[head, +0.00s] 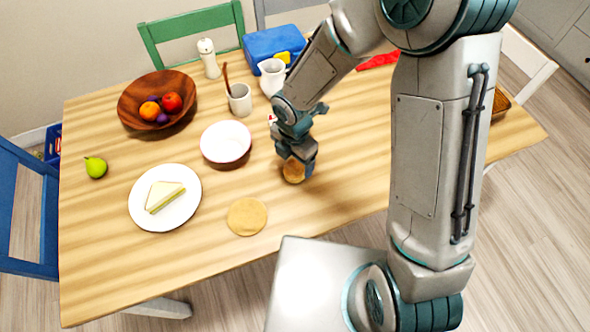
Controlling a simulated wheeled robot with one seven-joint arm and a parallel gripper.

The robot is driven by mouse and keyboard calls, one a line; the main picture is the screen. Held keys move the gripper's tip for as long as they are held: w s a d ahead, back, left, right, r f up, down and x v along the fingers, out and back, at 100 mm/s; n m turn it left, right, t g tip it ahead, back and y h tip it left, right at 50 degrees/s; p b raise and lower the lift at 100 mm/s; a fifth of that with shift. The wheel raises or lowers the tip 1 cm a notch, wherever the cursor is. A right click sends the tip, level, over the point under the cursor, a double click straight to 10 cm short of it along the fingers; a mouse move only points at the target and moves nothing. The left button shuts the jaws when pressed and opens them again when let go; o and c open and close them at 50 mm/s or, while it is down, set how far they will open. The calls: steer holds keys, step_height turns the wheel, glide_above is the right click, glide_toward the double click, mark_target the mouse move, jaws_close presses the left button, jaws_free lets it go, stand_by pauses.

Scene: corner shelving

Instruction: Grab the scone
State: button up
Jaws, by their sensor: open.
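The scone (293,171) is a small round golden-brown thing on the wooden table, right of the white bowl. My gripper (297,160) is directly above it, pointing down, with its fingers at the scone's upper part. The jaws are open, and the fingers cover part of the scone's top. I cannot tell whether the fingers touch it.
A flat tan disc (247,216) lies front-left of my gripper. A mug (240,102) and white jug (271,80) stand behind. Bare table (345,185) lies right.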

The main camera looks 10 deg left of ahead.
mark_target(295, 166)
step_height(295, 166, down, 5)
steer(key=shift+d, duration=0.1)
steer(key=shift+c, duration=0.3)
steer(key=c, duration=1)
